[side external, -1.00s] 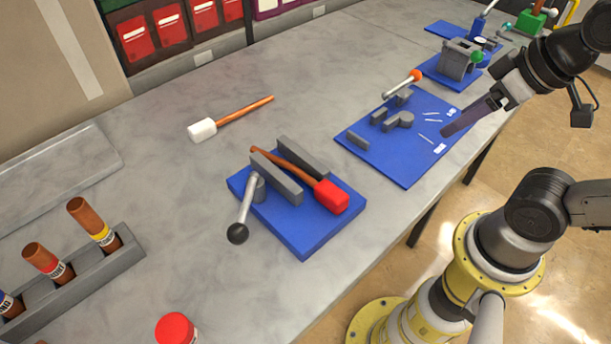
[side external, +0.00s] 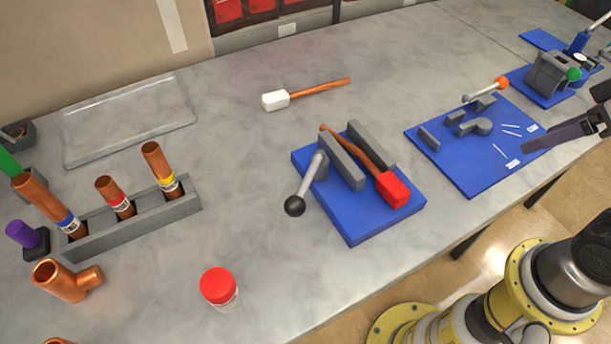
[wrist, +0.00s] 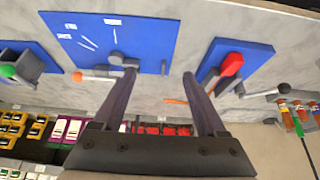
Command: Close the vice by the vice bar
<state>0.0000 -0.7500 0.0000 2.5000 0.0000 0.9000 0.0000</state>
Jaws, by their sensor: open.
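The vice's two grey jaws (side external: 341,163) stand on a blue base (side external: 362,231), with a gap between them. A mallet with a red head (side external: 393,190) and a wooden handle lies in the gap. The silver vice bar (side external: 308,179) with a black ball end (side external: 294,206) sticks out at the vice's left. My gripper (side external: 575,139) is at the right edge, well apart from the vice and above the neighbouring blue board. In the wrist view my gripper (wrist: 157,75) is open and empty; the vice base (wrist: 258,54) shows beyond the right finger.
A blue board (side external: 467,178) with grey blocks lies right of the vice. Another grey fixture (side external: 552,73) stands behind it. A white mallet (side external: 275,100) lies behind the vice. A red-lidded jar (side external: 218,286) and a rack (side external: 135,228) of copper tubes stand left.

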